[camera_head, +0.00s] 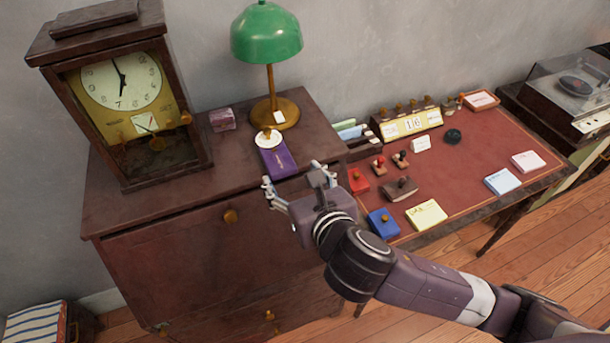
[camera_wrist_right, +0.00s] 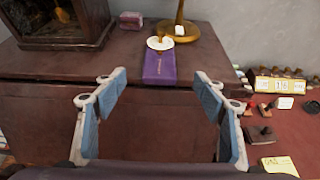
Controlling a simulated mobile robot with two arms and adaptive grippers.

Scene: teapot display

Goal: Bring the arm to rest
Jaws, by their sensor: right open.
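My right gripper (camera_head: 292,178) is open and empty at the front edge of the dark wooden cabinet (camera_head: 135,205). My left gripper does not show in either view.
A wooden clock (camera_head: 120,87) and a green lamp (camera_head: 267,35) stand on the cabinet, with a small purple block (camera_head: 222,119) between them. To the right, a desk (camera_head: 470,160) with a red top carries stamps, cards and a calendar (camera_head: 411,125). A record player (camera_head: 575,90) stands beyond.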

